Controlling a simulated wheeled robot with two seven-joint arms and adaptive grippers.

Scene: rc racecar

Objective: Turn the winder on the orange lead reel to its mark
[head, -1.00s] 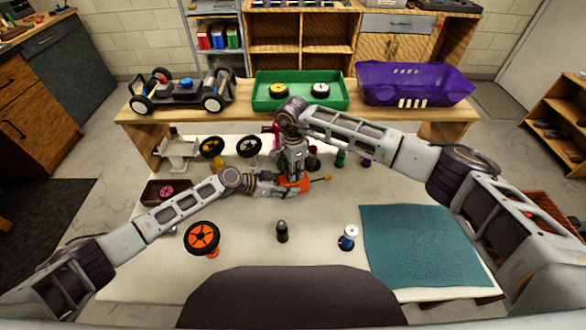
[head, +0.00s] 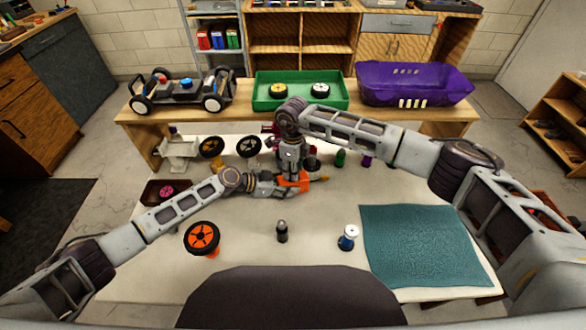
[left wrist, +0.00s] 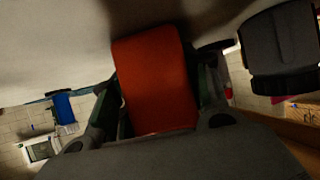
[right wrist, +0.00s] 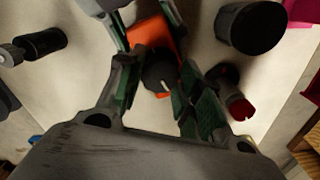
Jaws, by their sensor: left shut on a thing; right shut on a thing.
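The orange lead reel (head: 304,183) is above or on the white table near its middle, with a small yellow end (head: 323,178) out to its right. My left gripper (head: 287,187) is shut on the reel's body from the left; the orange body (left wrist: 155,80) fills the space between its fingers in the left wrist view. My right gripper (head: 293,178) points down from above, shut on the dark round winder (right wrist: 160,72). A pale line shows on the winder in the right wrist view. The reel's mark cannot be made out, and the grippers hide part of the reel.
An orange wheel (head: 202,238), a dark small post (head: 282,231) and a blue-white piece (head: 347,237) stand in front. A teal mat (head: 425,250) lies at right. Behind are two wheels, small coloured pieces, a green tray (head: 300,104), a purple car shell (head: 415,84) and a chassis (head: 185,92).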

